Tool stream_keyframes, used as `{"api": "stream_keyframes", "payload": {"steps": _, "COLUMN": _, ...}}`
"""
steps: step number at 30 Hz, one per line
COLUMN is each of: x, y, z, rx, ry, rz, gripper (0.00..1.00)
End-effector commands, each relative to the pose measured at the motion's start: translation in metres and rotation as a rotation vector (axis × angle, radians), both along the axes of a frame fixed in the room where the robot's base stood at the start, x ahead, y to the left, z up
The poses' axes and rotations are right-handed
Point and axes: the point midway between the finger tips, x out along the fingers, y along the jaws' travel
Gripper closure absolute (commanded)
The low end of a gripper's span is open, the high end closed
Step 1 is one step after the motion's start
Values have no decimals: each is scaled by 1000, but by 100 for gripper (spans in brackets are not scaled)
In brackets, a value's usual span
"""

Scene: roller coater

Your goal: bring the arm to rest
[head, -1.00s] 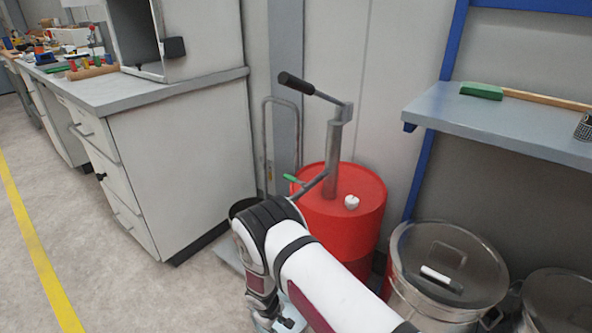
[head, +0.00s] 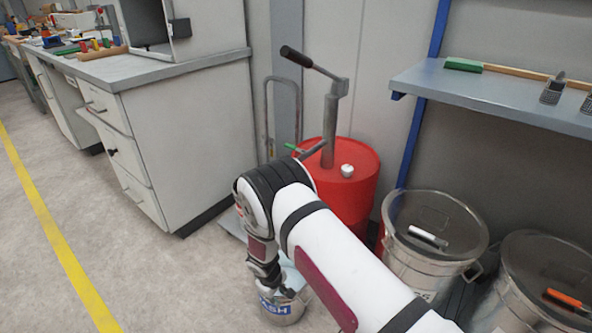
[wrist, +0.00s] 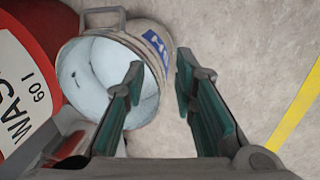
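My gripper (wrist: 157,82) is open and empty in the wrist view, its two fingers well apart with nothing between them but floor and the edge of a bucket. The bucket (wrist: 157,48) holds pale blue liquid or lining and has a blue label; it also shows in the head view (head: 285,311) below my gripper (head: 270,288). In the head view my arm reaches forward and bends down, and it hides part of the bucket. The fingertips are too small there to tell apart.
A red drum (head: 357,191) with a hand pump (head: 331,120) stands behind my arm. Lidded metal bins (head: 421,262) stand at the right under a shelf (head: 470,96). A white cabinet (head: 190,135) is at the left. The floor (head: 130,265) at the lower left is clear.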

Motion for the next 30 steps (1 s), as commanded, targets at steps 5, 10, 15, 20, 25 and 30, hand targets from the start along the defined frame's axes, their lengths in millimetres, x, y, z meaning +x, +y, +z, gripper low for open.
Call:
{"api": "stream_keyframes", "payload": {"steps": 5, "x": 16, "y": -8, "z": 38, "rx": -2, "ry": -12, "rz": -50, "gripper": 75}}
{"api": "stream_keyframes", "payload": {"steps": 10, "x": 30, "y": -22, "z": 87, "rx": -6, "ry": -23, "rz": -116, "gripper": 75}}
{"api": "stream_keyframes", "payload": {"steps": 15, "x": 41, "y": -50, "z": 162, "rx": -8, "ry": -34, "rz": -218, "gripper": 75}}
{"api": "stream_keyframes", "payload": {"steps": 20, "x": 34, "y": -83, "z": 233, "rx": -6, "ry": -35, "rz": -319, "gripper": 75}}
{"api": "stream_keyframes", "payload": {"steps": 25, "x": 12, "y": -119, "z": 301, "rx": 2, "ry": -31, "rz": -421, "gripper": 75}}
{"api": "stream_keyframes", "payload": {"steps": 30, "x": -24, "y": -154, "z": 359, "rx": 16, "ry": -23, "rz": -516, "gripper": 75}}
